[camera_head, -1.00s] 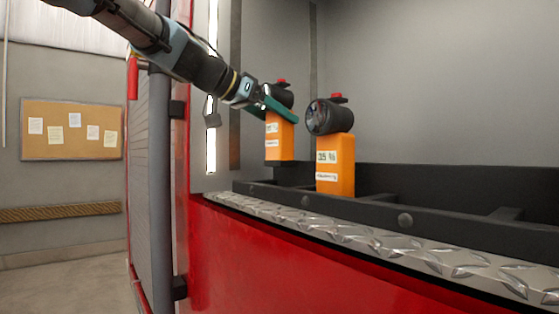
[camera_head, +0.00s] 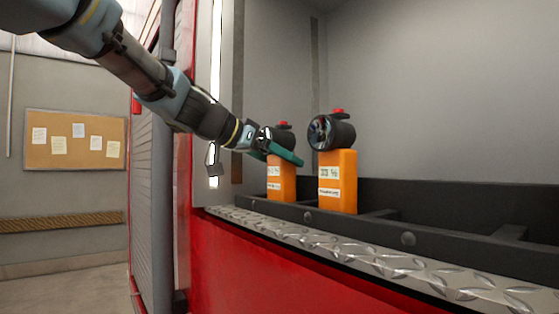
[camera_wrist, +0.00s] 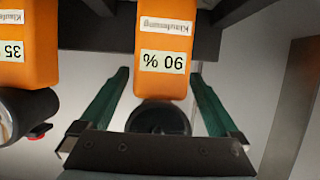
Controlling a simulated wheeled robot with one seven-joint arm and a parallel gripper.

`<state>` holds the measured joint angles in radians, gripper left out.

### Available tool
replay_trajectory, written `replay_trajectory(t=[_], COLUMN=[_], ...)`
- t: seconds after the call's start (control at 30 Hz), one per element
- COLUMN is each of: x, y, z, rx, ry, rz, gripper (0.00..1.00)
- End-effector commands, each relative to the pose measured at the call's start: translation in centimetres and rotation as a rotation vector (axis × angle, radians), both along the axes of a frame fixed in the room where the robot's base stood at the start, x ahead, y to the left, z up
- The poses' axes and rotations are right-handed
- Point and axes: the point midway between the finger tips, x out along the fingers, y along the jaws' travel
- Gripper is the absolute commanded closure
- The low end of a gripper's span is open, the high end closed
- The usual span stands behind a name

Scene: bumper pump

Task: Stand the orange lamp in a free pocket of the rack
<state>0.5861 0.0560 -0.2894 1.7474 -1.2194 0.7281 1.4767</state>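The orange lamp labelled 90 % (camera_head: 281,184), with a black head and red knob, stands upright in the black rack (camera_head: 455,232), left of another lamp. Its lower end is hidden behind the rack's front rail. In the wrist view this lamp (camera_wrist: 167,40) appears upside down between the fingers. My gripper (camera_wrist: 160,75) is open around its black head (camera_wrist: 158,117), with a gap visible on both sides of the orange body. In the head view, my gripper (camera_head: 284,155) covers part of the lamp's head.
A second orange lamp labelled 35 % (camera_head: 337,185) stands close to the right in the rack; it shows at left in the wrist view (camera_wrist: 25,50). Pockets farther right look empty. A metal tread edge (camera_head: 370,262) runs in front; a grey wall stands behind.

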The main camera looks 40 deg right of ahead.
Motion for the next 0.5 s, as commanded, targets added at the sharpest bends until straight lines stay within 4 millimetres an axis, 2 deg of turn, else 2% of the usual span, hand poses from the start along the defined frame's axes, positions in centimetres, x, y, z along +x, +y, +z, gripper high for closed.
replay_trajectory(t=[0.3,0.5], x=[0.0,0.2], y=[0.3,2.9], z=[0.1,1.0], rx=[-0.001,-0.002], ry=[-0.001,-0.003], rz=[0.001,0.003], gripper=[0.00,0.00])
